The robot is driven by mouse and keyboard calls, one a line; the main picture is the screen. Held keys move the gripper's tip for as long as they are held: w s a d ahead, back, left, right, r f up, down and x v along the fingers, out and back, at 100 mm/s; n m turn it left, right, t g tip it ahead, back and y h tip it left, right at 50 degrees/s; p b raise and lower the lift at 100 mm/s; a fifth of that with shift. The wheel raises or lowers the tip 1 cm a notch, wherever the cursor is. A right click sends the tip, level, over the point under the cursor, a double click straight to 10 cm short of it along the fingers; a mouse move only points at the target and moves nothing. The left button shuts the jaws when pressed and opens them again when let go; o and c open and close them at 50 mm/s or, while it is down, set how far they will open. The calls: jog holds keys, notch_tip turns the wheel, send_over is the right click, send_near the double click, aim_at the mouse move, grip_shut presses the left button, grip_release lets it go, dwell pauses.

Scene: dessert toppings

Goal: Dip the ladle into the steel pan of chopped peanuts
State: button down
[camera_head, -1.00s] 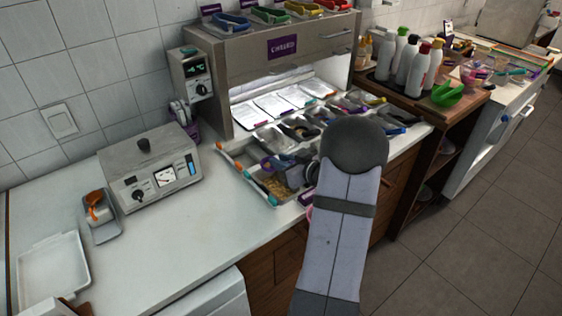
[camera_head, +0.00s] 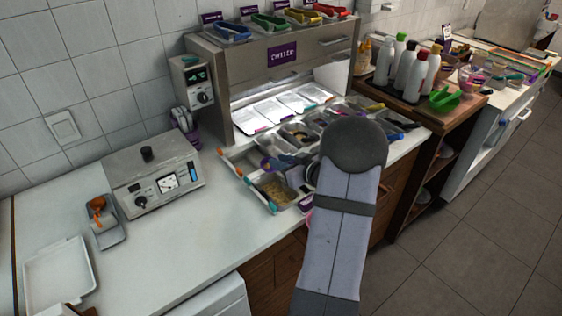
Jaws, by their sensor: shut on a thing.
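The steel pan (camera_head: 259,198) of chopped peanuts (camera_head: 276,190) sits at the front left of the row of topping pans. Its tan contents are in plain view. My gripper (camera_head: 286,161) is small and partly hidden behind my grey arm link. Its grey-blue part, with a purple piece at its left, is just behind the peanuts, over the back of the pan area. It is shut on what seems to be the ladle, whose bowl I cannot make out. I cannot tell how high it is above the pans.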

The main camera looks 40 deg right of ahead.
jog(key=shift+r+p, duration=1.8)
jog(key=shift+p, duration=0.2)
dwell(0.4)
